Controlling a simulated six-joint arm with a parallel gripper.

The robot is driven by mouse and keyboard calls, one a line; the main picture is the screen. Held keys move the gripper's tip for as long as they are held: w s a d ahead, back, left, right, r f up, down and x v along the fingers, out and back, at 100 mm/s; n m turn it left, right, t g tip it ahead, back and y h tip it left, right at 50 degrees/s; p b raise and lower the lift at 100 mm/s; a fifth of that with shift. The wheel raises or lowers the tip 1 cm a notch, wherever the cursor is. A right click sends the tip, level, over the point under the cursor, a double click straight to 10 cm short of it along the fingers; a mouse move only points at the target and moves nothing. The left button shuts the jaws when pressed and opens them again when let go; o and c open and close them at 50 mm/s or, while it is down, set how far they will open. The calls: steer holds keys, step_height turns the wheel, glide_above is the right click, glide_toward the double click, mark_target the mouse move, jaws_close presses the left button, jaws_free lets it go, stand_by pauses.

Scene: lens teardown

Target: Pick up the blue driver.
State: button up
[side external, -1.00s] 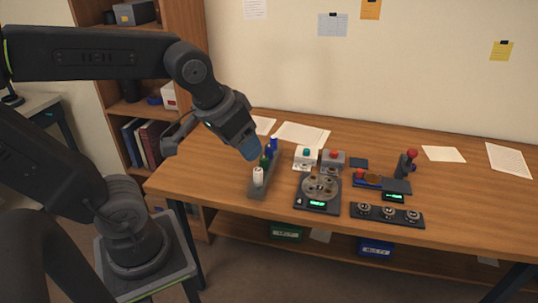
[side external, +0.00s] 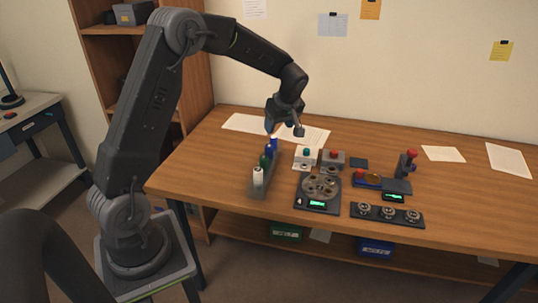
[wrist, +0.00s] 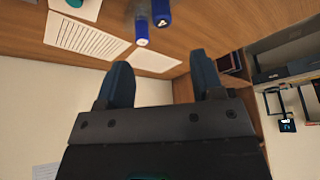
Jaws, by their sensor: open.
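A dark rack (side external: 279,172) on the left part of the table holds a row of upright pieces. Two blue pieces stand at its far end: a nearer one (side external: 269,152) and a farther one (side external: 274,141); I cannot tell which is the blue driver. Two blue ends also show at the top of the wrist view, one with a white mark (wrist: 162,13) and one with a pale end (wrist: 142,28). My gripper (side external: 284,130) is above and behind the rack's far end. In the wrist view my gripper (wrist: 160,68) has its fingers apart with nothing between them.
A green piece (side external: 265,162) and a white bottle (side external: 258,177) share the rack. Right of it are a round tray device (side external: 320,186), button boxes (side external: 333,158) and a dark strip with several round parts (side external: 387,214). Papers lie behind; the table's right end is mostly clear.

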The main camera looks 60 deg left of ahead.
mark_target(269, 146)
steer(key=x, duration=0.8)
steer(key=shift+x, duration=2.7)
steer(key=shift+s+a, duration=0.1)
steer(key=shift+a, duration=0.1)
steer(key=c, duration=0.9)
steer(key=shift+r, duration=0.1)
steer(key=shift+c, duration=0.3)
steer(key=shift+r, duration=0.1)
